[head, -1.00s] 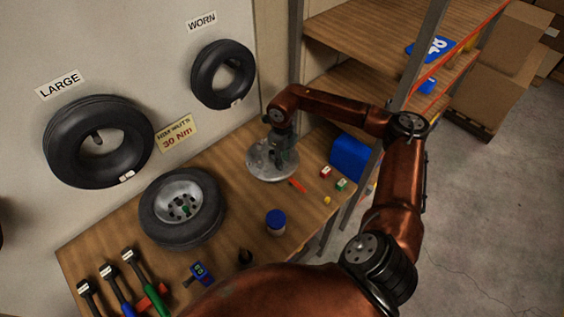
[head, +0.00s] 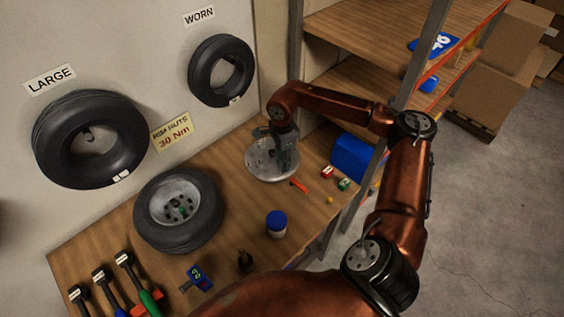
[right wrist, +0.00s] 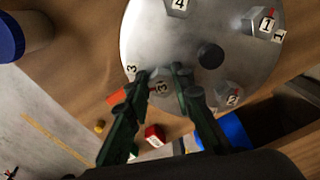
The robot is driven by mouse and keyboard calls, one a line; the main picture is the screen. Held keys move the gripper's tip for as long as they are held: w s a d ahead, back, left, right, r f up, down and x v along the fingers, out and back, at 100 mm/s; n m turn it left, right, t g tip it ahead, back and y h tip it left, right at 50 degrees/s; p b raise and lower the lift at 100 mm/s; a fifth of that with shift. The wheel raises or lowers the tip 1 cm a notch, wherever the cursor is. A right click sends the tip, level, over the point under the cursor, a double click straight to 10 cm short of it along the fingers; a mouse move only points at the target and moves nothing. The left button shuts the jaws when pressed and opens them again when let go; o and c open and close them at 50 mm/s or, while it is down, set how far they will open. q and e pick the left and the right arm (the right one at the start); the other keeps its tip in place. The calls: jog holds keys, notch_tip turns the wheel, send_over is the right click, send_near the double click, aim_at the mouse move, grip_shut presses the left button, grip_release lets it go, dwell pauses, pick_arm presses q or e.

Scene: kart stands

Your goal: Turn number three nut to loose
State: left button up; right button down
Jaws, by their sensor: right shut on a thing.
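A round grey metal plate (head: 259,172) lies on the wooden bench at its far right part. In the right wrist view the plate (right wrist: 145,30) carries hex nuts with number tags. These are nut one (right wrist: 266,22), nut two (right wrist: 230,96), nut three (right wrist: 162,88) and nut four (right wrist: 178,5). A dark round knob (right wrist: 210,55) stands near the plate's middle. My right gripper (head: 281,158) points down over the plate. In the right wrist view its green fingers (right wrist: 165,74) are shut on nut three, partly hiding it. My left gripper is not in view.
Near the plate lie an orange-red strip (head: 298,185), a red block (head: 327,172) and a green block (head: 344,184). A blue-lidded jar (head: 276,222), a wheel (head: 152,222) and a blue bin (head: 350,157) are also on the bench. A shelf post (head: 408,75) stands close to my right arm.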

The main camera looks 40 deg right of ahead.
jog(key=n+b, duration=0.1)
jog(key=n, duration=0.2)
jog(key=shift+n, duration=0.4)
jog(key=n, duration=0.2)
jog(key=n+b, duration=0.1)
jog(key=n, duration=0.1)
jog(key=shift+s+n, duration=0.2)
jog(key=shift+n, duration=0.1)
jog(key=n+b, duration=0.1)
jog(key=n, duration=0.3)
jog(key=shift+s+d, duration=0.1)
jog(key=shift+d+n+b, duration=0.1)
jog(key=shift+n+b, duration=0.45)
jog(key=shift+n, duration=1.55)
jog(key=shift+r, duration=0.1)
jog(key=c, duration=1.7)
grip_release()
